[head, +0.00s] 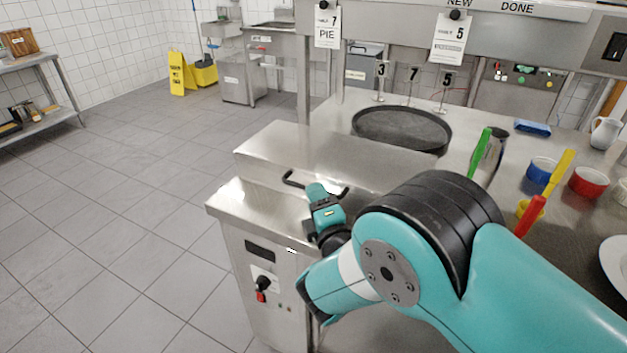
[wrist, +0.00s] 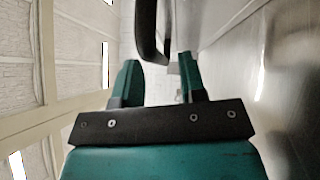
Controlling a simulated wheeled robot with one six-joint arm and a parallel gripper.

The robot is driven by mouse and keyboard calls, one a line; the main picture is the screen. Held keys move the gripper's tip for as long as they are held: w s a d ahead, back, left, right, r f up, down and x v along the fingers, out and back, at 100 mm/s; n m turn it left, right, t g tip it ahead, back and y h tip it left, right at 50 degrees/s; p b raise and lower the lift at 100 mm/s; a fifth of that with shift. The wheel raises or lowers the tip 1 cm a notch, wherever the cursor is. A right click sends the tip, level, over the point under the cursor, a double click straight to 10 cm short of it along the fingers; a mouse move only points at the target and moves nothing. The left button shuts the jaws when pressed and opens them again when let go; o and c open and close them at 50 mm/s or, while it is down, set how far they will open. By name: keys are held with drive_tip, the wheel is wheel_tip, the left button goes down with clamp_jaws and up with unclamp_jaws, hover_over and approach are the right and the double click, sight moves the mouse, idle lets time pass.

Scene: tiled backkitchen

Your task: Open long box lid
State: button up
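The long box (head: 330,150) is a low stainless steel box on the counter, and its lid looks closed. A dark bar handle (head: 291,181) runs along its front side; its middle is hidden behind my gripper (head: 318,190). In the wrist view, my gripper (wrist: 159,68) is open, with its two teal fingers apart. The handle also shows there as a dark curved bar (wrist: 148,32), at the fingertips and in line with the gap between them. I cannot tell whether a finger touches it. The metal surface of the box fills the right of the wrist view.
A round black pan (head: 402,128) sits behind the box. Green, yellow and red handled utensils, a blue bowl (head: 541,170) and a red bowl (head: 588,183) stand to the right. A control panel with a red switch (head: 261,290) is below the counter edge. The floor at left is clear.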

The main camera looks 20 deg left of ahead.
drive_tip(key=shift+p+x, duration=0.35)
drive_tip(key=shift+x, duration=0.7)
clamp_jaws()
